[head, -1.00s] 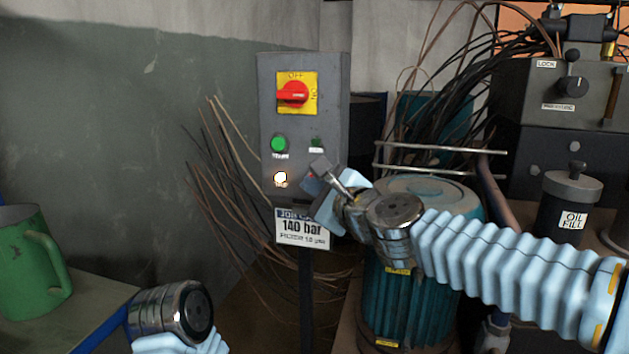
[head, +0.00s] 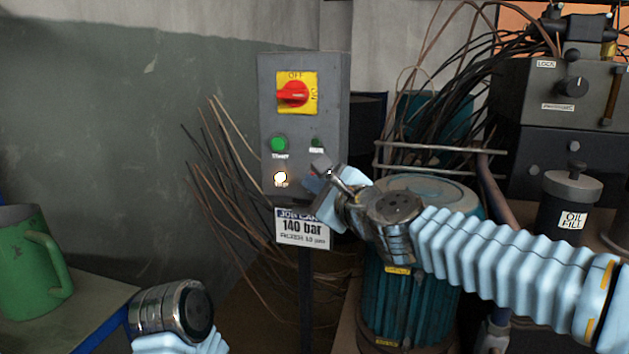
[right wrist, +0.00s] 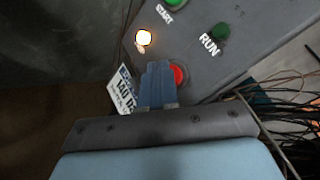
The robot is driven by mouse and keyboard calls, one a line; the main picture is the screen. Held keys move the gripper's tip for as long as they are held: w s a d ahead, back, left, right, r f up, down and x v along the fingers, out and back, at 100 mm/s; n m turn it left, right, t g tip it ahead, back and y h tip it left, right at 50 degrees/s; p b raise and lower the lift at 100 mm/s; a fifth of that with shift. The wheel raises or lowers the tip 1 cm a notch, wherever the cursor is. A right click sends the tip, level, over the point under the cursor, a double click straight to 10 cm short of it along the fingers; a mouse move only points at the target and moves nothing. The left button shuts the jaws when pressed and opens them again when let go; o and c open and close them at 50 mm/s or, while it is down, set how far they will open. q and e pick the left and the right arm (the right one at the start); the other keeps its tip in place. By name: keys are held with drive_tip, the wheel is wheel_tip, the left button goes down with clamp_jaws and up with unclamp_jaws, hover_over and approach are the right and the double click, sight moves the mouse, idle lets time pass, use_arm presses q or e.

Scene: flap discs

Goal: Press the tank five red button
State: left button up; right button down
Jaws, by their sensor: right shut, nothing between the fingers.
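A red button (right wrist: 179,75) sits on the grey control box (head: 304,125), below the small green RUN light. It shows in the right wrist view; in the head view my right gripper mostly covers it. My right gripper (head: 322,168) is shut and empty, its tips at the lower right of the box face. In the right wrist view its blue fingers (right wrist: 158,84) overlap the left edge of the red button. I cannot tell whether they touch it. No tank five label is readable. My left arm shows at the lower left, but its gripper does not.
The box also carries a red rotary switch (head: 293,94) on yellow, a green START button (head: 278,144) and a lit lamp (head: 280,177). A 140 bar sign (head: 302,229) hangs below. A teal motor (head: 410,305) stands under my right arm; cables hang behind. A green mug (head: 32,265) stands left.

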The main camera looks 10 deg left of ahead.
drive_tip(key=shift+w, duration=0.2)
idle(0.4)
drive_tip(key=shift+s, duration=0.9)
drive_tip(key=s, duration=0.5)
idle(0.4)
